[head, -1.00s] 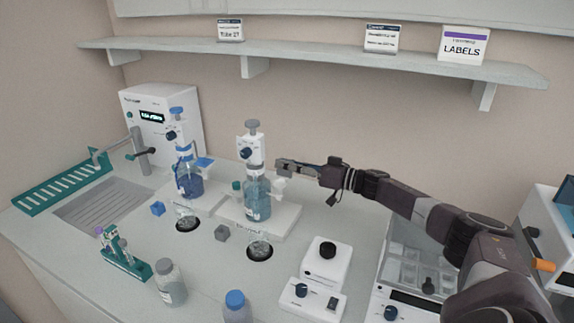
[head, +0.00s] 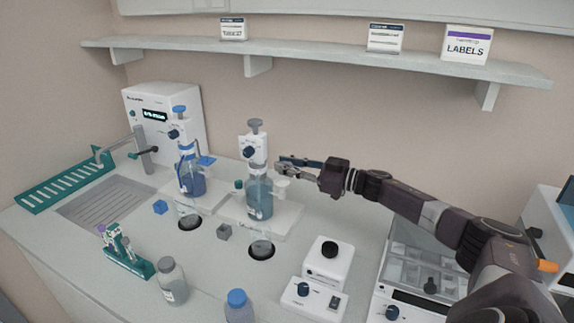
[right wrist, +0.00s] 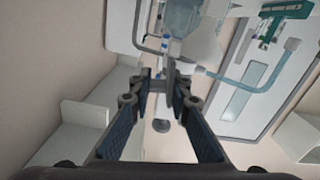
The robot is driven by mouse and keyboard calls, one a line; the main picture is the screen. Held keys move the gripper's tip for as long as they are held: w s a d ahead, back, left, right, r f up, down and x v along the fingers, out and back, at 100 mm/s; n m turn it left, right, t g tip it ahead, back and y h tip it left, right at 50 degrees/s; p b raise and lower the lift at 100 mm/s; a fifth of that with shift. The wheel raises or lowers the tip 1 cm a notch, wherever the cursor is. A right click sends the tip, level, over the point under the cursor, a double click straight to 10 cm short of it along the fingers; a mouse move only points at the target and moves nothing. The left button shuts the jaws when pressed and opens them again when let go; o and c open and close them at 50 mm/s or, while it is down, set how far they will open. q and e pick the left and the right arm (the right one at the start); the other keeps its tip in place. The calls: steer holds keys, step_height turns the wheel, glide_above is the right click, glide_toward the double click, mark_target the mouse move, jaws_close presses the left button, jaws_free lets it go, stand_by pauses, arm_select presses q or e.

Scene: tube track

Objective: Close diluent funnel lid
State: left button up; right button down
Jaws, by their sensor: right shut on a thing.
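The right-hand dispenser bottle (head: 259,199) stands upright on a white base, with a grey-topped pump head. A small white funnel (head: 282,186) sticks out at its right side; it also shows as a pale shape in the right wrist view (right wrist: 206,48). My right gripper (head: 281,167) is just above the funnel, reaching in from the right. In the right wrist view its fingertips (right wrist: 164,85) close on a small grey piece, which looks like the funnel lid (right wrist: 170,70). The lid's exact angle is hard to make out. My left gripper is out of view.
A second dispenser bottle (head: 191,180) with a blue top stands to the left. A shelf (head: 310,62) runs above along the wall.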

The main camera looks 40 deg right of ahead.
steer(key=shift+d+r+n, duration=0.15)
steer(key=shift+r+n, duration=0.15)
steer(key=shift+n, duration=0.1)
steer(key=c, duration=2)
jaws_free()
steer(key=shift+c, duration=0.2)
steer(key=shift+o, duration=0.8)
steer(key=shift+f, duration=0.2)
steer(key=shift+s, duration=0.1)
steer(key=v, duration=1.1)
steer(key=shift+s, duration=0.4)
steer(key=shift+d, duration=0.1)
